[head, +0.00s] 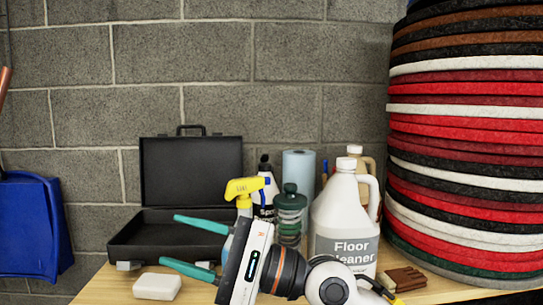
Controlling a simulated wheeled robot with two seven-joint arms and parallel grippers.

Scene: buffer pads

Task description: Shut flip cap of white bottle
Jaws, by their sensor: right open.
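A slim bottle with a black top (264,164) and a white and dark body stands behind the yellow spray head. I cannot tell whether its cap is open or shut, and its lower part is hidden. A large white jug (345,209) labelled Floor Cleaner stands upright to the right, with a white cap on top. My right gripper (170,240) is in front of the black case, its two teal fingers spread wide and pointing left. Nothing shows between them. It is left of both bottles and apart from them. My left gripper is not in view.
An open black case (190,168) stands behind my fingers. A white block (157,287) lies below them. Stacked pads (465,150) rise at right.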

